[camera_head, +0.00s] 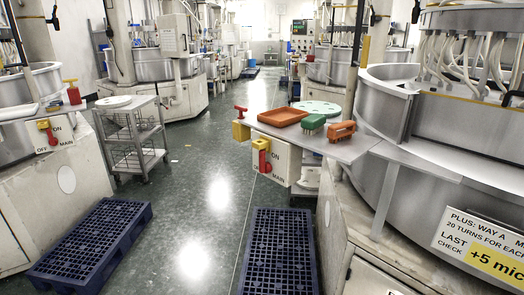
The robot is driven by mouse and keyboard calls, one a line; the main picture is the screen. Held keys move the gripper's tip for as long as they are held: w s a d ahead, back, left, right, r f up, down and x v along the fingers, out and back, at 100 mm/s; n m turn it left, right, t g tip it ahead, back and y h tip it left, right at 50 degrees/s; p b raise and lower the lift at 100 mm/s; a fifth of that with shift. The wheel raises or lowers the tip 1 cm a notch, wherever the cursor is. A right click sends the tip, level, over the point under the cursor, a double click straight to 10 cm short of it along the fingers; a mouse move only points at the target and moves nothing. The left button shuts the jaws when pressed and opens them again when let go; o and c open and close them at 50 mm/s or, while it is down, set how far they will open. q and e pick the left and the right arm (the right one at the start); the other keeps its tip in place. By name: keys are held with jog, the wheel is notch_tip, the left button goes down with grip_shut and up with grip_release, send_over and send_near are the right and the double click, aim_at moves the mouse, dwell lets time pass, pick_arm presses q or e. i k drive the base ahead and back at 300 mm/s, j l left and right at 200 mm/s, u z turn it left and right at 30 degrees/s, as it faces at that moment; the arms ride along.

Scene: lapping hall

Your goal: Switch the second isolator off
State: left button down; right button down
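I cannot tell from the picture which one is the second. Neither of my grippers is in view.
The grey shelf (358,149) carries an orange tray (282,117), a green brush (312,123) and an orange-brown brush (341,131). Blue pallets (92,247) (278,252) lie on the floor. A wire trolley (132,140) stands left. The green aisle floor (195,205) between is clear.

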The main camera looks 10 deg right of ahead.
aim_at(264, 166)
jog(key=i, duration=0.85)
jog(key=z, duration=0.1)
